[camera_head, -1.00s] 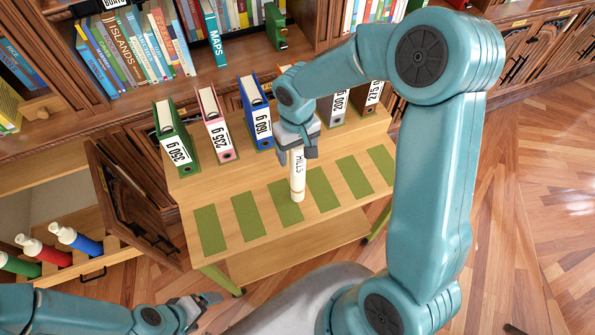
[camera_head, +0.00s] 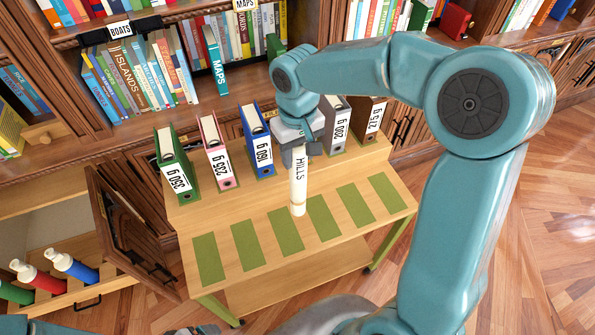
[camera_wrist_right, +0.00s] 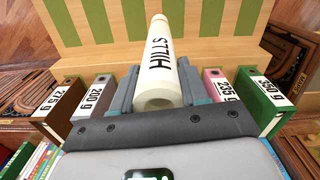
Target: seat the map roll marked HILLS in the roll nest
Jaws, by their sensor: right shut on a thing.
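The white map roll marked HILLS (camera_head: 299,185) hangs upright from my right gripper (camera_head: 299,150), which is shut on its upper part. Its lower end shows over the wooden table, beside a green strip; I cannot tell its height. In the right wrist view the roll (camera_wrist_right: 160,58) lies between the two fingers (camera_wrist_right: 158,88), its lettering clear of them. Only a sliver of my left gripper (camera_head: 200,330) shows at the bottom edge.
The table (camera_head: 215,215) carries several green strips (camera_head: 248,246) and a back row of weight-marked binders, such as the blue one (camera_head: 257,140), close to my right gripper. An open cabinet door (camera_head: 125,235) stands left of the table. Bookshelves (camera_head: 150,70) rise behind.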

